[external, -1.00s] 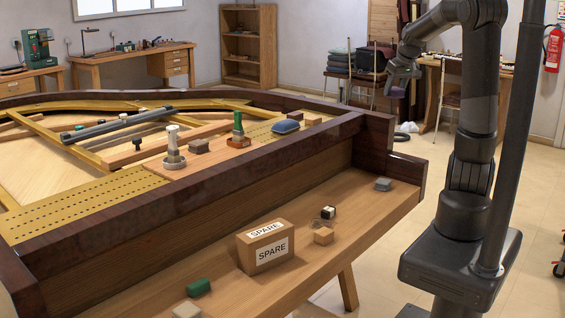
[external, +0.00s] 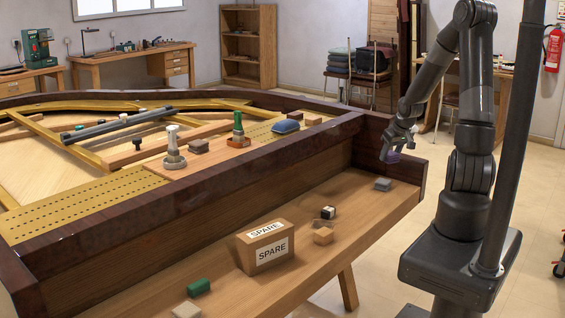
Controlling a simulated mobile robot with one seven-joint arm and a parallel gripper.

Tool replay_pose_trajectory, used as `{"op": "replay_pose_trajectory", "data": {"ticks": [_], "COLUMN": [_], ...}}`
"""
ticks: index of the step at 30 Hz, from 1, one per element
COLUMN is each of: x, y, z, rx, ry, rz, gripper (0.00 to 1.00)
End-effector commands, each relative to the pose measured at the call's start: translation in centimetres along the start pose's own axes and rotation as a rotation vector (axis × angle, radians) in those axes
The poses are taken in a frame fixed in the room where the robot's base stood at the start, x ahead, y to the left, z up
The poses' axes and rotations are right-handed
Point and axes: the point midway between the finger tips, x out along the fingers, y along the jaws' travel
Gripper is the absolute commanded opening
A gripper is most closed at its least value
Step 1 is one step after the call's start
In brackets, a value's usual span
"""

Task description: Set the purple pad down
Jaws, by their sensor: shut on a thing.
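The purple pad (external: 392,157) is small and is held at the end of my arm in the external view. My gripper (external: 389,151) is shut on it. The pad hangs above the right end of the wooden keybed shelf (external: 350,205), near the dark end block of the piano. It looks clear of the shelf surface. The grey block (external: 382,184) lies on the shelf below and slightly left of the pad. The fingertips are small and partly hidden by the pad.
A SPARE box (external: 265,246), a tan block (external: 323,236), a black-and-white block (external: 328,212) and a green block (external: 199,287) sit on the shelf. The piano's dark rim (external: 200,161) rises behind it. Bare shelf lies between the grey block and the black-and-white block.

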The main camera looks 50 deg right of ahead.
Motion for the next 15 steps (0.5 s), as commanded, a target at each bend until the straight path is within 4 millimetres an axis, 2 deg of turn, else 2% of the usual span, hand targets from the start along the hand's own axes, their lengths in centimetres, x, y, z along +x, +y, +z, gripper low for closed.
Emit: {"op": "replay_pose_trajectory", "data": {"ticks": [6, 15], "x": [2.5, 3.8], "y": [-0.2, -0.4], "z": [1.1, 1.4], "rx": [-0.003, -0.002], "ry": [-0.002, -0.002], "rz": [-0.002, -0.001], "gripper": [0.27, 0.27]}}
